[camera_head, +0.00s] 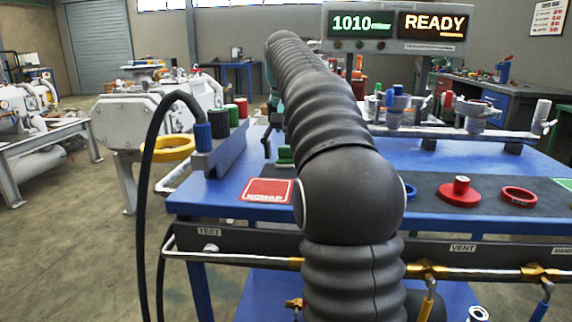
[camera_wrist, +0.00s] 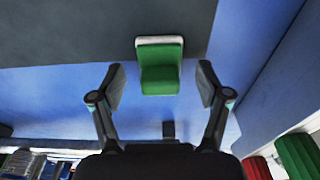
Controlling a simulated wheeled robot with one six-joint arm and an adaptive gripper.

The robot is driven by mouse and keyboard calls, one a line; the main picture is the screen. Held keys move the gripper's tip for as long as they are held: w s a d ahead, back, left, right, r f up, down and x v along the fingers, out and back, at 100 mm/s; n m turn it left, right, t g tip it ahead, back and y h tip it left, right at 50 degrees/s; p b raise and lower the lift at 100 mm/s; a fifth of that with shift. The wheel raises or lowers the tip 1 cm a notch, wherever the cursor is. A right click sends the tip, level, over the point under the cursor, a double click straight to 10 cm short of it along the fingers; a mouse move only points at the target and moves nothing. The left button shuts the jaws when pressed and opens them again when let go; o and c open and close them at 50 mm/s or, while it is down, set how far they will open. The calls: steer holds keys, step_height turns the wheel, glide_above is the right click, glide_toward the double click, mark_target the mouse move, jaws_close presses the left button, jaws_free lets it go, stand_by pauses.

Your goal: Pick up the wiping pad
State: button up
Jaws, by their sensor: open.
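The wiping pad (camera_wrist: 161,70) is a green block with a white layer along one edge. In the wrist view it sits upper centre, between and slightly beyond my fingertips. My gripper (camera_wrist: 161,85) is open, with one finger on each side of the pad and visible gaps on both sides. In the head view my arm hides most of the gripper.
A rack with blue, black, green and red handles (camera_head: 219,137) stands at the bench's left. A red SCRAP square (camera_head: 268,190) lies near the front edge. A red knobbed disc (camera_head: 460,191) and a red ring (camera_head: 518,200) lie right. A display (camera_head: 395,25) reads 1010 and READY.

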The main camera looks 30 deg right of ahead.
steer(key=shift+f, duration=0.1)
steer(key=c, duration=1.2)
steer(key=shift+r+p, duration=0.3)
steer(key=shift+r, duration=0.3)
steer(key=r+p, duration=0.1)
steer(key=r, duration=0.1)
steer(key=d+r+p, duration=0.1)
steer(key=r, duration=0.1)
steer(key=shift+s, duration=0.15)
steer(key=shift+s+d+r+p, duration=0.55)
steer(key=shift+d+r, duration=0.45)
steer(key=shift+d, duration=0.7)
steer(key=shift+s+d+r+p, duration=0.6)
steer(key=shift+d+r, duration=0.35)
steer(key=shift+d, duration=0.7)
steer(key=shift+s+d+r+p, duration=0.55)
steer(key=shift+d+r, duration=0.45)
steer(key=shift+d, duration=0.7)
